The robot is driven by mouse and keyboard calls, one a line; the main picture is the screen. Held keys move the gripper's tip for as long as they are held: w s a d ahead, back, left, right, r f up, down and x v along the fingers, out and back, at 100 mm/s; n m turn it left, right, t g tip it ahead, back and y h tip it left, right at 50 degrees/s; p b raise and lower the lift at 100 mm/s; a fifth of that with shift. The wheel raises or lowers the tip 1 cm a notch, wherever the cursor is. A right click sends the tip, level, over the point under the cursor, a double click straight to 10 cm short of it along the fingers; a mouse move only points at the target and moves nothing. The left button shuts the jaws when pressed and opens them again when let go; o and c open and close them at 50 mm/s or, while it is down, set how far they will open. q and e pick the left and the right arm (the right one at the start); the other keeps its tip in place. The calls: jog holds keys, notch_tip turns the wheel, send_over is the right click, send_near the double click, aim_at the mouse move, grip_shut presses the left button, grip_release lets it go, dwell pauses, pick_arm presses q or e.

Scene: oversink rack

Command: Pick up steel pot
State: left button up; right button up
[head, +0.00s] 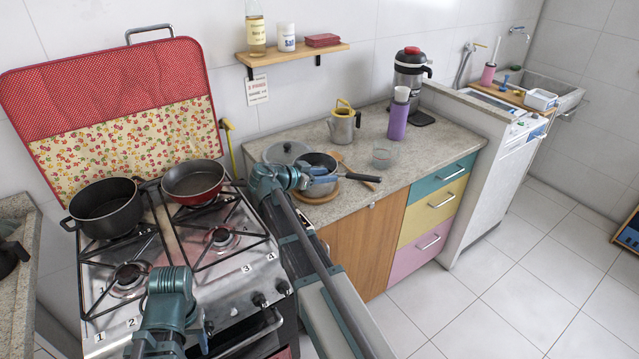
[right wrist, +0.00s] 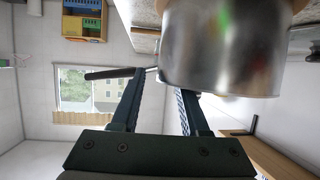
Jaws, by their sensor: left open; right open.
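The steel pot (head: 319,163) stands on a round wooden board (head: 318,195) on the counter, right of the stove. Its black handle (head: 360,177) points right, toward the counter's front edge. My right gripper (head: 322,179) is open at the pot's near side. In the right wrist view, the pot's shiny wall (right wrist: 225,50) fills the upper right, just beyond the open fingers (right wrist: 160,82). The dark handle (right wrist: 108,73) runs to the left by the left fingertip; I cannot tell whether they touch. My left arm shows over the stove's front, but its fingers are not visible.
A black pot (head: 105,212) and a red pan (head: 193,183) stand on the stove. A grey lid (head: 286,152), a kettle (head: 344,124), a glass (head: 382,158) and a purple bottle (head: 398,118) are near the steel pot.

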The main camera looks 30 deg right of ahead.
jog(key=shift+w+d+f, duration=0.1)
jog(key=shift+d+f, duration=0.1)
jog(key=shift+d, duration=0.25)
grip_shut()
jog(key=shift+a, duration=0.1)
dwell(1.0)
